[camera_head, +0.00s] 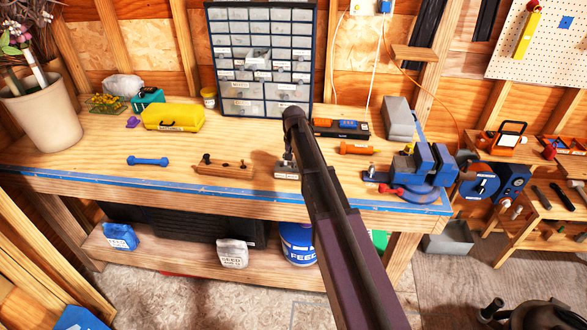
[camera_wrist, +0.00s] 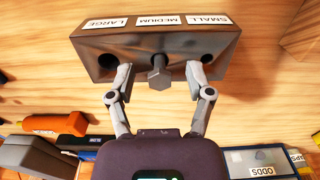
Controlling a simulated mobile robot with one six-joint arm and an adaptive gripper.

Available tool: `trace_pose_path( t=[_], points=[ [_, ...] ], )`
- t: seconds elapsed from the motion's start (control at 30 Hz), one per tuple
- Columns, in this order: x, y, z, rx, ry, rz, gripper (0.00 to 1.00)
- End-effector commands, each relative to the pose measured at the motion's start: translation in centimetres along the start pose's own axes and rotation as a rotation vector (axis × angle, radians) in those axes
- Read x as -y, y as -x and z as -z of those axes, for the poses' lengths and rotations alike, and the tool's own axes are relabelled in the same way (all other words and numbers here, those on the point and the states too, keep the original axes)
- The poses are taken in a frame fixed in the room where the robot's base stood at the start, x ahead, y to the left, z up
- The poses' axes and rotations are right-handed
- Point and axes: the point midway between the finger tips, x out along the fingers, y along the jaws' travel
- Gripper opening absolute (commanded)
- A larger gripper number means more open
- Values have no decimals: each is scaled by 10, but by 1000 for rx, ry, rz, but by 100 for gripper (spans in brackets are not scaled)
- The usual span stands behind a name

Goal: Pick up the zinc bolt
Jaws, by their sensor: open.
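The zinc bolt (camera_wrist: 159,77) is a grey bolt with a hexagonal head. It stands out from the middle of a dark block (camera_wrist: 110,42) with labels LARGE, MEDIUM and SMALL, next to the MEDIUM label. Dark holes show on both sides of it. My gripper (camera_wrist: 159,73) is open, with one finger on each side of the bolt and a gap to it on both sides. In the head view my gripper (camera_head: 289,152) hangs over the labelled block (camera_head: 286,171) near the bench's front edge. The bolt cannot be made out there.
A wooden block (camera_head: 222,169) with dark pegs and a blue dumbbell-shaped thing (camera_head: 148,161) lie to the left. An orange cylinder (camera_head: 356,148) and a blue vise (camera_head: 425,165) are to the right. A drawer cabinet (camera_head: 260,55) stands behind. The bench front left is clear.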

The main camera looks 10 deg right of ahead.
Motion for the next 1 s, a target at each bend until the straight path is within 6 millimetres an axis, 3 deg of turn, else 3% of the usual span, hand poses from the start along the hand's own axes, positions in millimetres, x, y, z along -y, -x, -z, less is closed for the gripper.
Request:
trace_pose_path(
  t=[0.43, 0.47, 0.67, 1.0],
  points=[
    [0, 0, 0, 0, 0, 0, 67],
    [0, 0, 0, 0, 0, 0, 61],
    [0, 0, 0, 0, 0, 0, 2],
    [0, 0, 0, 0, 0, 0, 0]
  ],
)
